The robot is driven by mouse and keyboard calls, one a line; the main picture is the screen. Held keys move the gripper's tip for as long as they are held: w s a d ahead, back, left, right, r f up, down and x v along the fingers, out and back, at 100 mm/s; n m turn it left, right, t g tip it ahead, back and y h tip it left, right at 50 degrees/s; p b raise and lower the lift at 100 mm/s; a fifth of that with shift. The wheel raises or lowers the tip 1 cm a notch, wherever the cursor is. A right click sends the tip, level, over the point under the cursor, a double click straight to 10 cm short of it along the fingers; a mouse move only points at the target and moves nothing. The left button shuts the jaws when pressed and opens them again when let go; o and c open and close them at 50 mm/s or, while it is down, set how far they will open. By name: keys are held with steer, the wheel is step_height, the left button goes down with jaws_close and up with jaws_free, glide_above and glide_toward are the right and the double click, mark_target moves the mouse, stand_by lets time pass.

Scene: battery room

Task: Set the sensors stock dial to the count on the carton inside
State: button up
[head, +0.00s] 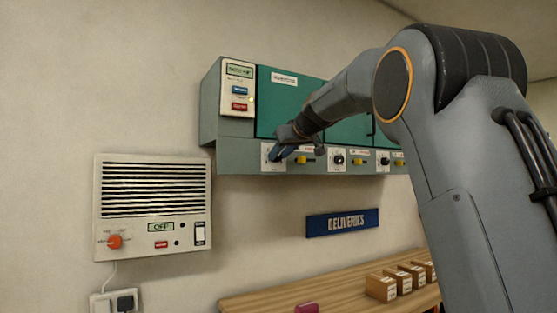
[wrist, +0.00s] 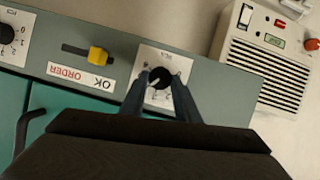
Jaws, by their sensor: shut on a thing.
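A grey wall cabinet (head: 235,160) with teal doors (head: 290,100) has a row of white-plated dials along its lower strip. My gripper (head: 278,152) is at the leftmost dial. In the wrist view my two fingers (wrist: 163,82) are on either side of that dial's black knob (wrist: 160,76), shut on it. The knob has a pale pointer mark, and the fingers hide part of the scale on its white plate (wrist: 152,57). The label on the left door is too small to read. The door looks closed, and no carton inside the cabinet is visible.
A yellow OK/ORDER slider (wrist: 97,56) and another dial (wrist: 8,34) sit beside the held dial. A white louvred unit (head: 152,205) reading OFF hangs at lower left. Small cartons (head: 381,288) stand on a wooden shelf (head: 330,290) below a DELIVERIES sign (head: 342,223).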

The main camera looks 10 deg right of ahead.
steer(key=m+y, duration=0.1)
steer(key=m+y+b, duration=0.1)
steer(key=m, duration=0.1)
steer(key=shift+w+d+f+g, duration=0.2)
steer(key=shift+d+g, duration=0.1)
steer(key=shift+g, duration=0.1)
steer(key=shift+d+m+y+b, duration=0.1)
steer(key=shift+m+y+b, duration=0.3)
steer(key=shift+m+y, duration=0.65)
steer(key=shift+m, duration=0.25)
steer(key=o, duration=1)
steer(key=shift+o, duration=0.2)
steer(key=b+v, duration=0.2)
steer(key=v, duration=0.6)
